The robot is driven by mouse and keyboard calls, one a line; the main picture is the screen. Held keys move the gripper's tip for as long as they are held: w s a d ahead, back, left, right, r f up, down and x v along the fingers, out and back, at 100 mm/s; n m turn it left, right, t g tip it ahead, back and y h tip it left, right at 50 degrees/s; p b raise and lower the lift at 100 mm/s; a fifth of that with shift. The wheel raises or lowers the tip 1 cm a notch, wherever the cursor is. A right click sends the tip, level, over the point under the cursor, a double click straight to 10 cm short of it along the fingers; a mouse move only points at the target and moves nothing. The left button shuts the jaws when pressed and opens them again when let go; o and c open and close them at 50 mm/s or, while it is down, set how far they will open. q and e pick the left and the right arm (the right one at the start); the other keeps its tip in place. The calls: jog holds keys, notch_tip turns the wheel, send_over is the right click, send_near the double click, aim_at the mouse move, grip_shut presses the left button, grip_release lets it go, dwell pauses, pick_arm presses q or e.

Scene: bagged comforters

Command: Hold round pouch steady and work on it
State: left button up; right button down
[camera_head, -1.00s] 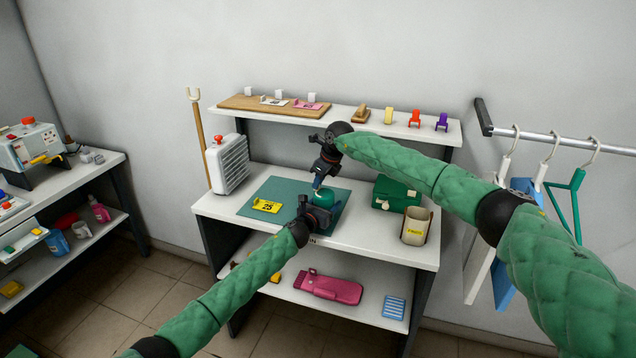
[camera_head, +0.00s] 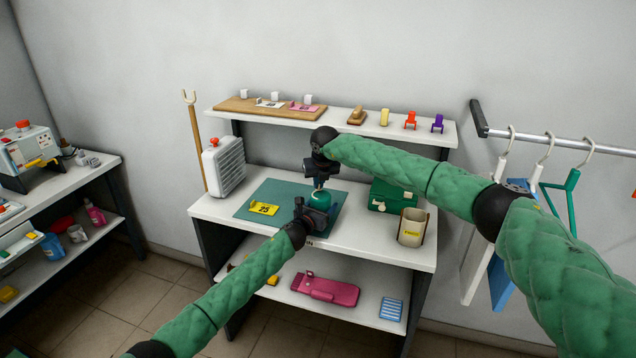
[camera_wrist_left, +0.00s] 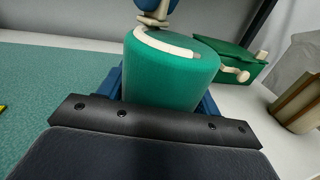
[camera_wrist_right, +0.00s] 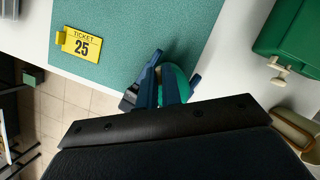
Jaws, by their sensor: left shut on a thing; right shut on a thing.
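The round pouch (camera_head: 319,200) is a green upright cylinder on the teal mat (camera_head: 255,198). My left gripper (camera_head: 312,213) is shut on the pouch's body from the front. My right gripper (camera_head: 319,185) points down at the pouch's top. Its blue fingertips are shut on a small cream pull (camera_wrist_left: 152,20) at the strip's left end. In the right wrist view its fingers partly hide the pouch (camera_wrist_right: 177,82).
A yellow ticket marked 25 (camera_head: 264,208) lies left on the mat. A green box (camera_head: 392,196) and a beige cup (camera_head: 412,228) stand to the right. A white heater-like unit (camera_head: 223,165) stands at the left. A raised shelf (camera_head: 340,121) runs behind.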

jog(key=shift+d+m, duration=0.1)
jog(key=shift+m, duration=0.3)
jog(key=c, duration=1.6)
grip_release()
jog(key=shift+o, duration=0.2)
jog(key=shift+r, duration=0.1)
jog(key=a+v, duration=0.1)
jog(key=v, duration=1)
jog(key=shift+d+r, duration=0.4)
jog(key=shift+s, duration=0.15)
